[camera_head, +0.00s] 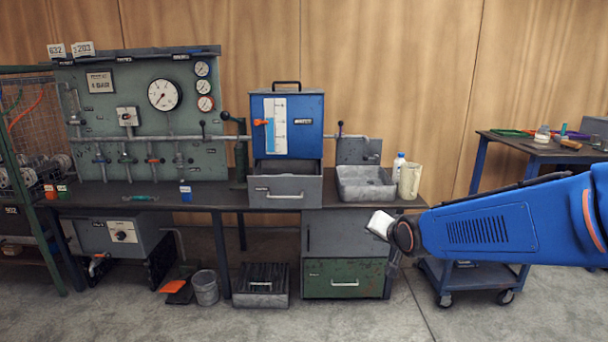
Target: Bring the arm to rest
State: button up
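My blue arm (480,232) reaches in from the right edge, roughly level, in front of the bench's right end. It ends in a dark joint and a small pale block at my gripper (380,224). No separate fingers can be made out, so its opening and anything in it cannot be told. In the picture this end lies just below the grey tray (366,196) and the beaker (410,180); whether it touches anything cannot be told.
The workbench (225,197) carries a gauge panel (140,135), a blue cabinet (287,120) and an open drawer (285,192). A blue cart (470,280) stands behind my arm. A bucket (205,288) and grey crate (261,285) sit on the floor. The front floor is clear.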

jog(key=s+d+f+n+g, duration=0.1)
jog(key=s+d+n+g, duration=0.1)
jog(key=s, duration=0.9)
jog(key=s+d+f+n+g+h, duration=0.1)
jog(key=s+d, duration=0.3)
jog(key=s, duration=0.7)
jog(key=s+d+f+n+g+h, duration=0.1)
jog(key=s+d+n+g, duration=0.1)
jog(key=s, duration=1)
jog(key=shift+d+f+n+g, duration=0.25)
jog(key=shift+d+n+g, duration=0.05)
jog(key=shift+d+g, duration=0.45)
jog(key=shift+a, duration=0.1)
